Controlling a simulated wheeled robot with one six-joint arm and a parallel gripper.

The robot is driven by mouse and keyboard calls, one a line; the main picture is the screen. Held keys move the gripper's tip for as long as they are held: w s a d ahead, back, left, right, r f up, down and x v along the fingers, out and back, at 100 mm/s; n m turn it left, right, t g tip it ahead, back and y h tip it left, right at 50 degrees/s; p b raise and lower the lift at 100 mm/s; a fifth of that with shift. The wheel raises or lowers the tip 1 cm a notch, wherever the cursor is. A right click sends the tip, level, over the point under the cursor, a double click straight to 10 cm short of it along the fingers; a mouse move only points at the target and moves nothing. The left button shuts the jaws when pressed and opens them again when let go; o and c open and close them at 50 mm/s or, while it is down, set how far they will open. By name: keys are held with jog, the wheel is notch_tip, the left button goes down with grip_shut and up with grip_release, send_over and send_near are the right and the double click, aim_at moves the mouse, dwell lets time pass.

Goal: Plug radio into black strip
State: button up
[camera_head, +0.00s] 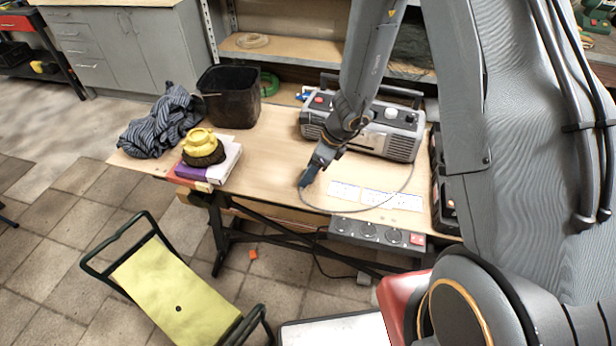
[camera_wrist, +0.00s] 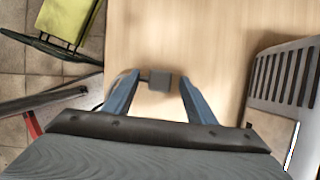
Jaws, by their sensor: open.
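The grey radio (camera_head: 378,133) stands at the back right of the wooden table, and its light face edge (camera_wrist: 275,130) shows at the right in the wrist view. A thin grey cord loops from it across the tabletop toward my gripper (camera_head: 305,183). My gripper (camera_wrist: 159,78) is open, with its blue fingers low over the tabletop. A small grey plug (camera_wrist: 160,82) lies between the fingertips, with a gap visible on the right; contact on the left is unclear. The dark strip (camera_head: 352,229), with several round sockets and a red switch, runs along the table's front edge.
White papers (camera_head: 376,198) lie between my gripper and the strip. A black bin (camera_head: 228,97), a striped cloth (camera_head: 160,122) and a yellow-topped object (camera_head: 201,142) on books occupy the left side. A dark case (camera_head: 441,185) stands at the right. The central tabletop is clear.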

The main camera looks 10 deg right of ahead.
jog(key=c, duration=1.1)
jog(key=shift+o, duration=0.2)
jog(key=shift+r, duration=0.15)
notch_tip(320, 180, up, 10)
jog(key=p, duration=0.1)
jog(key=shift+p, duration=0.3)
